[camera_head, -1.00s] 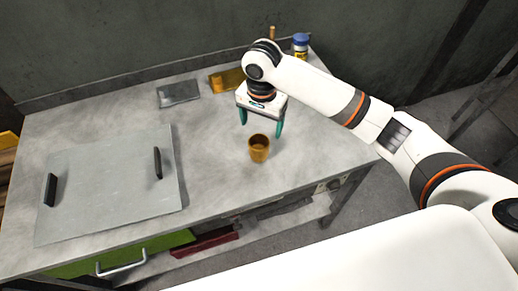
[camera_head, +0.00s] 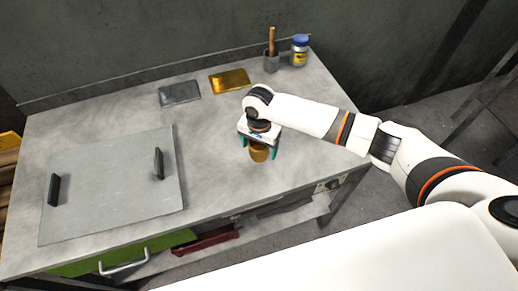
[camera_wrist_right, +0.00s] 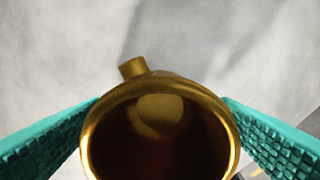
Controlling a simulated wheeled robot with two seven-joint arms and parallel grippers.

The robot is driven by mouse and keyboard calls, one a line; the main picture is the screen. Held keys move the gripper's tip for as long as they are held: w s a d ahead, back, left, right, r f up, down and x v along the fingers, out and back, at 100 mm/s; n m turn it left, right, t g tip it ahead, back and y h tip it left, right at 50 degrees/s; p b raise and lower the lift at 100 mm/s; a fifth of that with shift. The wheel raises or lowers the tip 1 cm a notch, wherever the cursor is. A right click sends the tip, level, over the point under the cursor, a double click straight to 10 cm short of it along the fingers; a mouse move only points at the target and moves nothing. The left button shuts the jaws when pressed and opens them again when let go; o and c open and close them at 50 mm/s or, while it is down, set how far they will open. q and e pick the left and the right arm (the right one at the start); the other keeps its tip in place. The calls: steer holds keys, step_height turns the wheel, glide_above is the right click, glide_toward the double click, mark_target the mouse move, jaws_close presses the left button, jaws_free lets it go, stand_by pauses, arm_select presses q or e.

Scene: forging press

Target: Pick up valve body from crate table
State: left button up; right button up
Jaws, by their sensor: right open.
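The valve body (camera_head: 259,153) is a small brass-coloured hollow cup shape standing on the grey table (camera_head: 215,130). In the right wrist view the valve body (camera_wrist_right: 160,85) shows its round open mouth and a short stub on its far side. My right gripper (camera_head: 258,150) is right above and around it, pointing down. Its teal fingers are open, one on each side of the valve body, and it is not clear whether they touch it. The gripper hides the upper part of the valve body in the head view. My left gripper is not in view.
A metal plate with two black handles (camera_head: 110,190) lies at the left of the table. A grey tray (camera_head: 180,93) and a gold tray (camera_head: 229,81) lie at the back. A cup with a wooden handle (camera_head: 271,62) and a blue-lidded jar (camera_head: 299,50) stand at the back right.

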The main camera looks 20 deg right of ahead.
steer(key=c, duration=1.3)
